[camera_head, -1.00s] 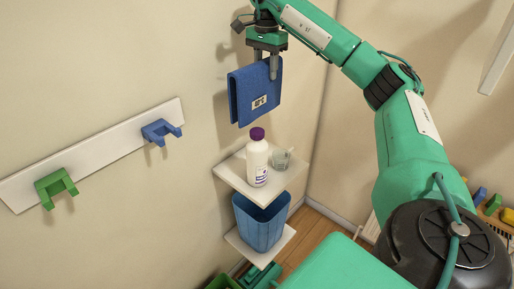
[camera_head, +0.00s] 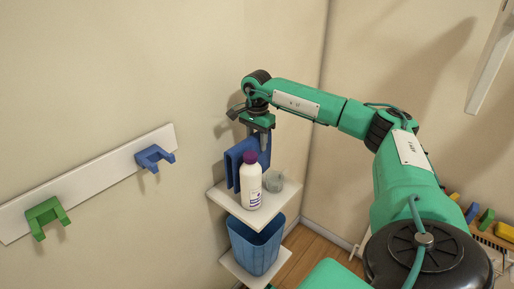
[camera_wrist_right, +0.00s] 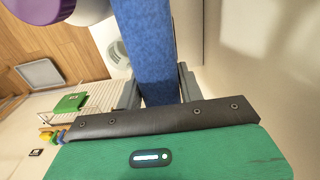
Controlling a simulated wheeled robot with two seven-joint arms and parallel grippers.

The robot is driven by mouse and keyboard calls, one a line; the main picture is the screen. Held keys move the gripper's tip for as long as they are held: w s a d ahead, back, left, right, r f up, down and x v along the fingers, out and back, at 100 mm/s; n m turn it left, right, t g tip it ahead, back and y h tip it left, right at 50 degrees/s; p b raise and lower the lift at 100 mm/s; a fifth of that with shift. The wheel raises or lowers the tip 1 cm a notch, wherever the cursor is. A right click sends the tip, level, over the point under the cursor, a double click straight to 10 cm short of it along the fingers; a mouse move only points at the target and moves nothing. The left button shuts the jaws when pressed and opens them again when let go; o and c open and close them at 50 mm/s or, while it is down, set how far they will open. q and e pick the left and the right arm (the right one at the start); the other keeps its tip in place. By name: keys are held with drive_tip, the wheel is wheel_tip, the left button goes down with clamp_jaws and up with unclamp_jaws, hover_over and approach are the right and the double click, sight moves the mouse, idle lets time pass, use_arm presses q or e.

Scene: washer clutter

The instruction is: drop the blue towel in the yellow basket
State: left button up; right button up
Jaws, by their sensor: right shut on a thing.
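The blue towel (camera_head: 233,165) hangs folded from my right gripper (camera_head: 259,141) in the head view, just above or at the back of the upper white shelf. The white bottle hides part of it, and I cannot tell whether its lower edge touches the shelf. In the right wrist view the towel (camera_wrist_right: 150,50) runs between the two fingers of my right gripper (camera_wrist_right: 158,85), which is shut on it. No yellow basket shows; a blue basket (camera_head: 255,246) stands on the lower shelf. My left gripper is out of view.
A white bottle with a purple cap (camera_head: 250,183) and a clear glass (camera_head: 274,181) stand on the upper shelf (camera_head: 255,216). A wall rail (camera_head: 95,185) carries a green hook (camera_head: 46,215) and a blue hook (camera_head: 154,157). The wall is at the left.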

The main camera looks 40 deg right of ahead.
drive_tip(key=shift+f, duration=1.8)
drive_tip(key=shift+f, duration=0.1)
drive_tip(key=o, duration=1)
